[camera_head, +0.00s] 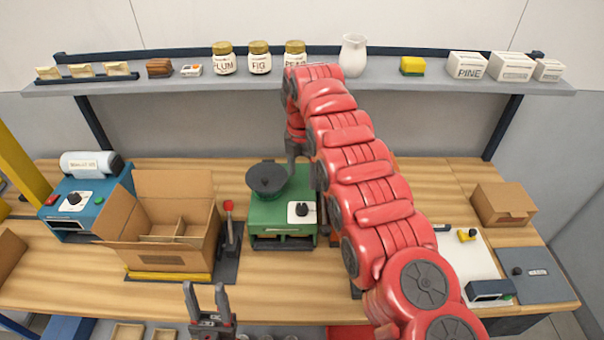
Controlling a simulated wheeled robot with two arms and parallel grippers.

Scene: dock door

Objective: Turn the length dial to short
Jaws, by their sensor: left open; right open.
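A blue machine (85,203) with a white roll (91,164) on top stands at the left of the bench. A dark knob on a white plate, the dial (73,198), is on its front; its lettering is too small to read. A green machine (283,216) at the middle has another dark knob (302,209) on a white plate. I cannot tell from labels which knob sets length. My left gripper (208,304) is open and empty at the front edge, fingers up. My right gripper (305,172) is open behind and above the green machine's right side, partly hidden by my arm.
An open divided carton (165,255) stands between the two machines, with a red-knobbed lever (229,222) beside it. A closed carton (503,204) is at the right. The shelf (400,84) behind holds jars, a white jug (353,55) and boxes.

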